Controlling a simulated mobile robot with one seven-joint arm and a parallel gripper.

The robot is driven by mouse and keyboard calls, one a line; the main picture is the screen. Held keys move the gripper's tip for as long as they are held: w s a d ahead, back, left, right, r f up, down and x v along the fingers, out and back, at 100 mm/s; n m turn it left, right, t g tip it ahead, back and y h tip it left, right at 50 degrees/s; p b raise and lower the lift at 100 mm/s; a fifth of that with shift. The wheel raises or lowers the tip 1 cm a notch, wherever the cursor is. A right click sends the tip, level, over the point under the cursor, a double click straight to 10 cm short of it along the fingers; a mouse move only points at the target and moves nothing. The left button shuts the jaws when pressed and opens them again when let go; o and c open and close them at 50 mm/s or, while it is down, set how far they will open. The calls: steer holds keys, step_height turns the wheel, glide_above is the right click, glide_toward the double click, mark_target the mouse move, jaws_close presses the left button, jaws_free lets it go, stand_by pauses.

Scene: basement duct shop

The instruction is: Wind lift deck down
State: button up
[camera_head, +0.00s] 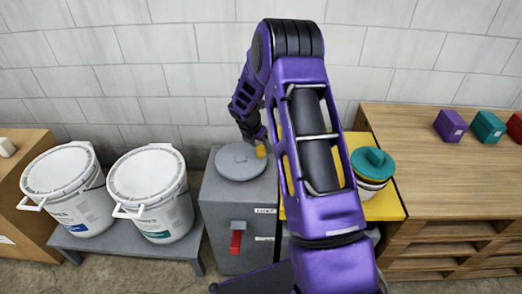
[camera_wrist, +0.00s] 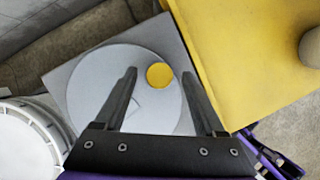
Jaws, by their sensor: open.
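A grey box (camera_head: 225,217) carries a round grey handwheel (camera_head: 238,163) on its top, with a yellow knob (camera_head: 261,151) near the wheel's rim. The wheel (camera_wrist: 95,90) and knob (camera_wrist: 159,76) also show in the wrist view. The yellow deck (camera_head: 388,208) is right of the box, partly hidden by my arm; it also fills the upper right of the wrist view (camera_wrist: 235,50). My gripper (camera_wrist: 159,73) is open above the wheel, its fingers on either side of the knob in the picture. I cannot tell whether they touch it.
A red lever (camera_head: 236,242) is on the box's front. A white tub with a teal lid (camera_head: 373,163) stands on the deck. Two white buckets (camera_head: 150,190) stand on a grey bench at left. A wooden pallet table (camera_head: 440,150) with small coloured boxes (camera_head: 488,126) is at right.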

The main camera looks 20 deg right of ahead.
steer(key=shift+x, duration=1.1)
jaws_close()
stand_by(0.7)
